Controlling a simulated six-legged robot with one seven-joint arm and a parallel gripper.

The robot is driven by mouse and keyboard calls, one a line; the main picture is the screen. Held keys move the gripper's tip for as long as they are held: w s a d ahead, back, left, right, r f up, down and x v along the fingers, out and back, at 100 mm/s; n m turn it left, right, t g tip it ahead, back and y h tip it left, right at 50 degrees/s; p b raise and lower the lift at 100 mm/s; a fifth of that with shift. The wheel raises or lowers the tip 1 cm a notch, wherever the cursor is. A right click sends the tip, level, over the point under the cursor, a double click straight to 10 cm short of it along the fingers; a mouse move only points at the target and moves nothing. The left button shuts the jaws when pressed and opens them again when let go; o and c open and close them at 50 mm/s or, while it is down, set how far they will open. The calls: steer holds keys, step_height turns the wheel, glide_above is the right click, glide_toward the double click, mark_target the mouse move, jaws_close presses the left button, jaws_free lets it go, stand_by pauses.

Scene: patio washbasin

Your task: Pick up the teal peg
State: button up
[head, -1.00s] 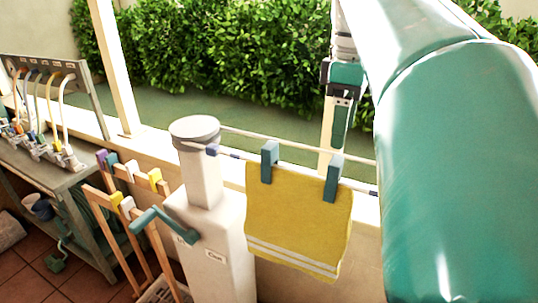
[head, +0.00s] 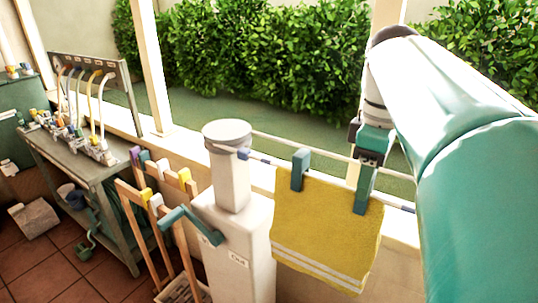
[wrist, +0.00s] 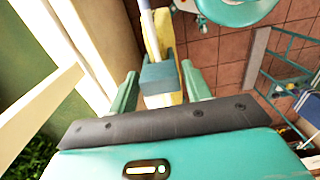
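Two teal pegs clip a yellow towel (head: 322,235) to a line: a left peg (head: 301,170) and a right peg (head: 362,201). My gripper (head: 368,170) is at the right peg from above and partly covers it in the head view. In the wrist view a teal peg (wrist: 157,78) lies between the two green fingers of my gripper (wrist: 160,84), with small gaps on both sides. The gripper is open. Another teal peg (head: 144,156) sits on the wooden rack, beside a purple one.
The line (head: 325,158) runs right from a pale post (head: 232,175) with a teal crank (head: 190,222). A wooden rack (head: 165,235) with coloured pegs and a bench (head: 85,165) with hoses stand at left. A low wall lies behind the towel.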

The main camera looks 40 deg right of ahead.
steer(key=c, duration=0.6)
step_height(320, 180, up, 10)
steer(key=shift+r, duration=0.1)
